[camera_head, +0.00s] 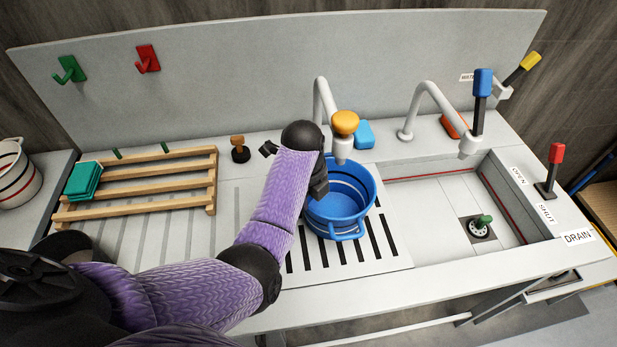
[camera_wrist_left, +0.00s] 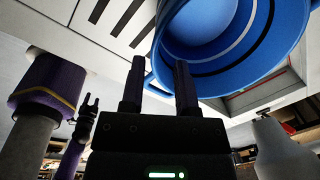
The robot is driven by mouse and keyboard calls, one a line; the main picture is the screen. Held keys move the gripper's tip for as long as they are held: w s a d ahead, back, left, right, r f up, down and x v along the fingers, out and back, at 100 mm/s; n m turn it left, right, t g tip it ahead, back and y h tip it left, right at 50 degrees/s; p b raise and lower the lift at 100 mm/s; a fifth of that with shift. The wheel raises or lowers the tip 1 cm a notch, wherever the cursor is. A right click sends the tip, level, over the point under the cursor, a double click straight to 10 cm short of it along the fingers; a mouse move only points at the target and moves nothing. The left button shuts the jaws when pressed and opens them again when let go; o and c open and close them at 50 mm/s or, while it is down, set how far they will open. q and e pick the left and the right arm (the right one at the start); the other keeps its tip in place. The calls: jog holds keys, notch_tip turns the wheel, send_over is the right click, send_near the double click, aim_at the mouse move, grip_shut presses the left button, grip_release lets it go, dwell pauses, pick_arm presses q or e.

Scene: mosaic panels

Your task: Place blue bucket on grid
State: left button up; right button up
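The blue bucket (camera_head: 340,217) stands upright on the grid (camera_head: 300,258), a pale panel with black slots. It covers the grid's back part, near the sink's left edge. My left gripper (camera_head: 319,192) reaches over the bucket's back-left rim. In the left wrist view, its two fingers (camera_wrist_left: 160,78) stand apart, and the bucket (camera_wrist_left: 225,40) is just beyond them; the right finger overlaps its rim. I cannot tell whether they touch it. A small dark pronged shape (camera_wrist_left: 90,102) there looks like my right gripper, too small to read. My right gripper is outside the head view.
The sink basin (camera_head: 440,205) lies to the right with a green drain plug (camera_head: 480,227). Faucets, including one with an orange knob (camera_head: 345,123), stand behind the bucket. A wooden rack (camera_head: 140,190) holds green cloths (camera_head: 83,181) at left. The grid's front is clear.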

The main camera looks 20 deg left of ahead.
pick_arm(q)
jog(key=r, duration=0.2)
jog(key=r+p, duration=0.1)
jog(key=r, duration=0.1)
jog(key=shift+s+a+r, duration=0.1)
jog(key=shift+s+r, duration=0.1)
jog(key=shift+r, duration=0.2)
